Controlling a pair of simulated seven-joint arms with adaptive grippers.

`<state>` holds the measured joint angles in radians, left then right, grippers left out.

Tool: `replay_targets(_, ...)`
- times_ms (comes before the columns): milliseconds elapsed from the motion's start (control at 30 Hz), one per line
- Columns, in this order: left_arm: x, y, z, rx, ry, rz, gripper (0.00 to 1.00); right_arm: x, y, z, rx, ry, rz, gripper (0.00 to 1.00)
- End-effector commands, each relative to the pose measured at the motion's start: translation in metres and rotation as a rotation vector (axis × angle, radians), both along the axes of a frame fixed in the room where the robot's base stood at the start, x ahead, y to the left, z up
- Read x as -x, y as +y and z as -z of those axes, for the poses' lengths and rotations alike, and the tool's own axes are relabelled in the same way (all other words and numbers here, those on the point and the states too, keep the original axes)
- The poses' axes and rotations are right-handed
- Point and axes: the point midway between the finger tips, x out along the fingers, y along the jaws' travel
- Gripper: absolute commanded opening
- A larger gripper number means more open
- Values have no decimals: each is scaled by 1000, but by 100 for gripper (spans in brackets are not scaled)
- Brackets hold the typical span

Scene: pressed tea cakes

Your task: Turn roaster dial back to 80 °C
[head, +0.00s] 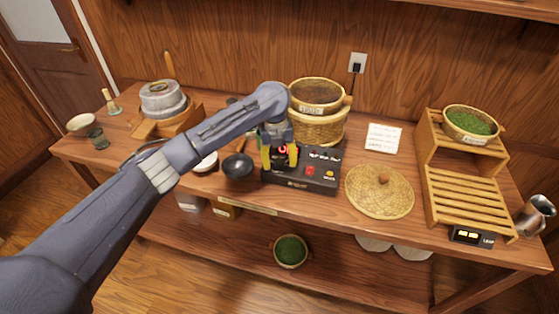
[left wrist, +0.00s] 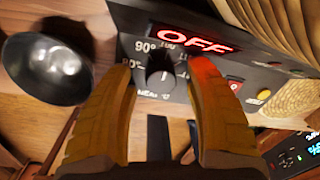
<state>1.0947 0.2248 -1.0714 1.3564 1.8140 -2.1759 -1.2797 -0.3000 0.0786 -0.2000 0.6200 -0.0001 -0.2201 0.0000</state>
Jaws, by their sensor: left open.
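The roaster's black control box (head: 318,180) stands mid-table below a woven basket; the left wrist view shows its front panel (left wrist: 290,88) with a red display (left wrist: 190,38) reading OFF. The small dark dial (left wrist: 160,80) sits among white temperature marks, with 90° at its upper left and a partly covered mark, perhaps 80°, further left. A pale line shows on the dial; I cannot tell its exact setting. My left gripper (head: 279,157) is open, its yellow fingers (left wrist: 163,72) on either side of the dial; contact is unclear. In the head view the gripper hides the dial. My right gripper is out of view.
A dark round bowl (head: 238,166) stands close left of the box. A woven lid (head: 380,191) lies to its right. A wooden rack (head: 468,200) stands further right, and a stone mill (head: 163,99) is at the left. A note card (head: 383,138) lies behind the lid.

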Motion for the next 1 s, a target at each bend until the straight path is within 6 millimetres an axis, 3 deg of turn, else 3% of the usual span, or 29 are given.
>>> replay_targets(233, 0, 0, 0, 0, 0, 0, 55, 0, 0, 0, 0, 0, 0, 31)
replay_targets(700, 0, 0, 0, 0, -1, 0, 1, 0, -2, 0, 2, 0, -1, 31)
replay_targets(1000, 0, 0, 0, -1, -1, -2, 0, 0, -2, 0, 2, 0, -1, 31)
